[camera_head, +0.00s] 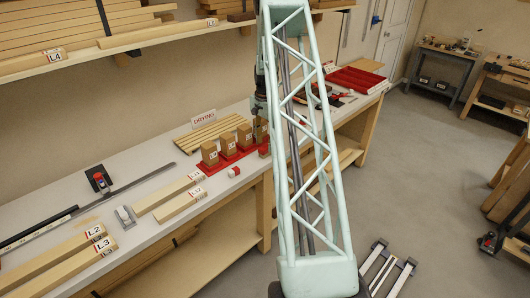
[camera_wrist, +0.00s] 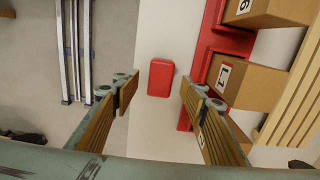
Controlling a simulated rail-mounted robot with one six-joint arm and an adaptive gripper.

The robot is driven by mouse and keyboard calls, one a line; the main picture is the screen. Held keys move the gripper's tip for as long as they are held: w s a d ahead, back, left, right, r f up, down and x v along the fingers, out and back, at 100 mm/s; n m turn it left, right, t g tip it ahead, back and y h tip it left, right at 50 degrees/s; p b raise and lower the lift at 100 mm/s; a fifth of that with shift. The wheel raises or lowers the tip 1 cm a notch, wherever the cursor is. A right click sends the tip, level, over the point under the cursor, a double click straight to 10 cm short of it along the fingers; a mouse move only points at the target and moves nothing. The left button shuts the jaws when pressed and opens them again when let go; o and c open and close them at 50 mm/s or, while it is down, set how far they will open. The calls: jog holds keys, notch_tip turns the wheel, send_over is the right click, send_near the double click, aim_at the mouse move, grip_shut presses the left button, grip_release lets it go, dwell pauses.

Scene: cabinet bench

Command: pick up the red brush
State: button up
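A small red block-like piece with rounded corners (camera_wrist: 160,77) lies on the white bench top near its front edge. It is the likely red brush, though no bristles show in the wrist view. In the head view a small red and white piece (camera_head: 234,172) lies at the bench front, likely the same one. My gripper (camera_wrist: 158,90) is open and empty, with its two wood-toned fingers on either side of the red piece in the picture. The fingers look above it and not touching it. In the head view my arm's lattice hides much of the gripper.
Wooden blocks (camera_wrist: 245,84) stand in a red rack (camera_wrist: 206,55) close to the right finger. Slats (camera_head: 213,133) and a DRYING sign (camera_head: 203,118) sit behind. Labelled boards (camera_head: 168,196) lie at the left.

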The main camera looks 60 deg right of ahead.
aim_at(265, 147)
jog(key=shift+f, duration=2.25)
jog(key=shift+c, duration=0.7)
jog(key=c, duration=0.8)
